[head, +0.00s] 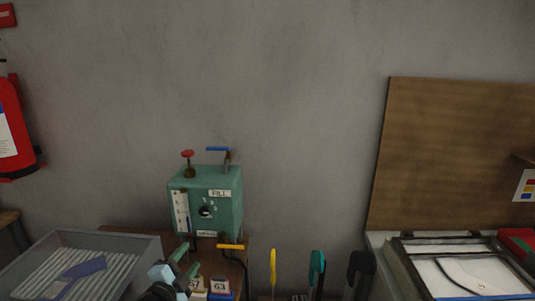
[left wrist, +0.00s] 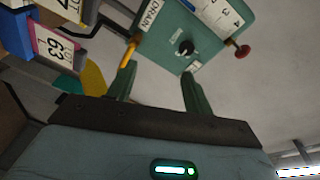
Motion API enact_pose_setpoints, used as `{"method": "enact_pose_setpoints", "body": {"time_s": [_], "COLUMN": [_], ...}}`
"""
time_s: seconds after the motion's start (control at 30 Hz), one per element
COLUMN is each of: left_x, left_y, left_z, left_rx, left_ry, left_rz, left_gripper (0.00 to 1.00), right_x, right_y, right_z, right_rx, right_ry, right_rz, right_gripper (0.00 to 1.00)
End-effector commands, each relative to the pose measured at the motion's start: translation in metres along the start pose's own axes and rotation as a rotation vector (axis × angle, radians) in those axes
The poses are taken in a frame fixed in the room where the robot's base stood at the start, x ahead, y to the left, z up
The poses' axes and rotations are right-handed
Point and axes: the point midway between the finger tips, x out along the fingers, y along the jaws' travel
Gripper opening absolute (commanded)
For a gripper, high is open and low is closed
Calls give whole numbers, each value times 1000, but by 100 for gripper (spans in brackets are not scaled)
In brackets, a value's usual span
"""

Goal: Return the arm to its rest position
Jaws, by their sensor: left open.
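My left gripper (head: 186,262) shows at the bottom of the head view, in front of the green machine (head: 228,187) and to the right of the grey tray. In the left wrist view its two green fingers (left wrist: 158,72) stand apart, with nothing between them. The machine lies beyond the fingertips in that view. Most of the left arm is hidden below the head view's lower edge. My right gripper does not show.
A grey ribbed tray (head: 123,242) holds a blue-grey flat item. Tags (head: 220,286) numbered 57 and 63 stand near my gripper. Yellow (head: 272,266), teal (head: 317,266) and black upright pieces stand right of centre. A framed white panel (head: 470,278) lies right, before a wooden board (head: 455,150).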

Motion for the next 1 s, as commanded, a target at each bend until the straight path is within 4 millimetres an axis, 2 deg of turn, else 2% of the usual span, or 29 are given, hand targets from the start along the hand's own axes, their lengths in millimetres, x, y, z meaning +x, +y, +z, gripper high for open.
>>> {"method": "enact_pose_setpoints", "body": {"time_s": [0.03, 0.17, 0.27, 0.37, 0.5, 0.6, 0.7, 1.0], "left_x": [-18, -63, -104, -151, -224, -274, -315, -399], "left_y": [18, 55, 83, 111, 145, 162, 171, 180], "left_z": [-2, 2, 6, 10, 9, 5, -1, -20], "left_rx": [-88, -290, -434, -567, -731, -824, -886, -996], "left_ry": [-56, -225, -365, -512, -717, -847, -944, -1136], "left_rz": [16, 68, 129, 207, 340, 436, 515, 690], "left_gripper": [51, 51, 51, 51, 51, 51, 51, 51], "right_x": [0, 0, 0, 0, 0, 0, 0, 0], "right_y": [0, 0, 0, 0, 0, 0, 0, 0], "right_z": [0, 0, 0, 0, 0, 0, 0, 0], "right_rx": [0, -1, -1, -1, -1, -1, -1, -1], "right_ry": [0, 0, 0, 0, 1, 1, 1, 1], "right_rz": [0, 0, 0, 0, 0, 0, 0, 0], "right_gripper": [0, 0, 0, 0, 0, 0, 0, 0]}}
